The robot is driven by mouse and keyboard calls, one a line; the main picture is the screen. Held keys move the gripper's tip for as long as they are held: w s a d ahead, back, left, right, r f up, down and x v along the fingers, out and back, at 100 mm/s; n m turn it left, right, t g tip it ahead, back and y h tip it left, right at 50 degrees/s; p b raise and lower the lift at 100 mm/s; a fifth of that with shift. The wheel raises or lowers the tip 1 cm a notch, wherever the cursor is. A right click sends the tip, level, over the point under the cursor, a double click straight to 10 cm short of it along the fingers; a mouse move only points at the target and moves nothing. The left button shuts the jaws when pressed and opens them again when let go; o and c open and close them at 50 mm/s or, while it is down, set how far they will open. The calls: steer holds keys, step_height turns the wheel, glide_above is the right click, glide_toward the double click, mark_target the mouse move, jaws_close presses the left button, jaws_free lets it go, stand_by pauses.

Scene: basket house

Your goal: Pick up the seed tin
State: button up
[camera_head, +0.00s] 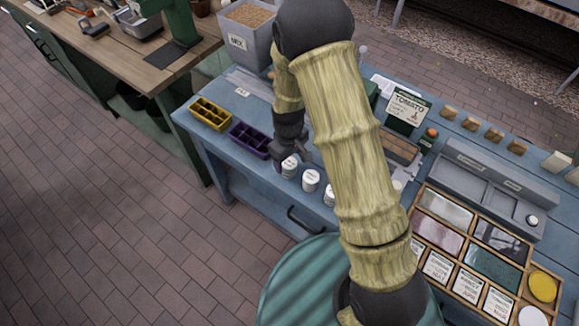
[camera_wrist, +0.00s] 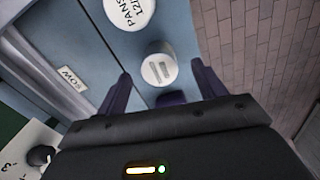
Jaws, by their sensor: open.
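Several small white tins with printed labels stand in a row near the front edge of the blue table. The leftmost white tin (camera_head: 289,167) is directly below my gripper (camera_head: 287,152). In the wrist view a white tin (camera_wrist: 158,68) with a grey mark on its lid lies between the spread fingertips of my gripper (camera_wrist: 161,72). The fingers are open, and I cannot tell whether they touch it. Another white tin (camera_wrist: 130,10), with printed lettering, is just beyond, cut by the top edge. Which tin is the seed tin cannot be read. My arm hides part of the row.
A purple tray (camera_head: 250,140) and a yellow tray (camera_head: 210,113) sit left of the tins. A grey bin (camera_head: 247,40) stands behind. A wooden compartment box (camera_head: 463,268) and a tomato sign (camera_head: 407,108) are at right. A green round surface (camera_head: 300,285) is in front.

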mark_target(289, 163)
steer(key=shift+w+f+p, duration=0.2)
steer(key=shift+f+p, duration=0.35)
steer(key=shift+f, duration=1.75)
steer(key=shift+c, duration=0.4)
steer(key=c, duration=1)
